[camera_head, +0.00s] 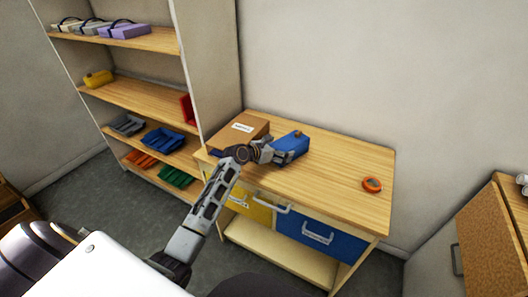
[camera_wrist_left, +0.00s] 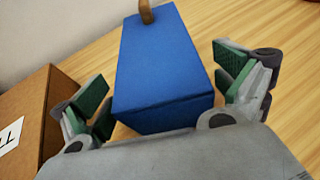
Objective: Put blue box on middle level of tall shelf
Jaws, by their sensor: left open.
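The blue box (camera_head: 291,145) stands on the wooden table, right of a brown cardboard box. It also shows in the left wrist view (camera_wrist_left: 163,70), with a small brown knob on its top. My left gripper (camera_head: 274,153) is at the near end of the blue box. In the left wrist view its green-padded fingers (camera_wrist_left: 168,90) are spread, one on each side of the box, with gaps on both sides. The tall shelf (camera_head: 130,92) stands at the left; its middle level holds a yellow object (camera_head: 98,78) and a red one (camera_head: 187,108). My right gripper is not in view.
The brown box (camera_head: 236,131) is close to my left gripper's left side. An orange ring (camera_head: 372,184) lies on the table's (camera_head: 335,182) right side. The shelf's top level holds several cases; the lower levels hold colored bins. The middle shelf's center is clear.

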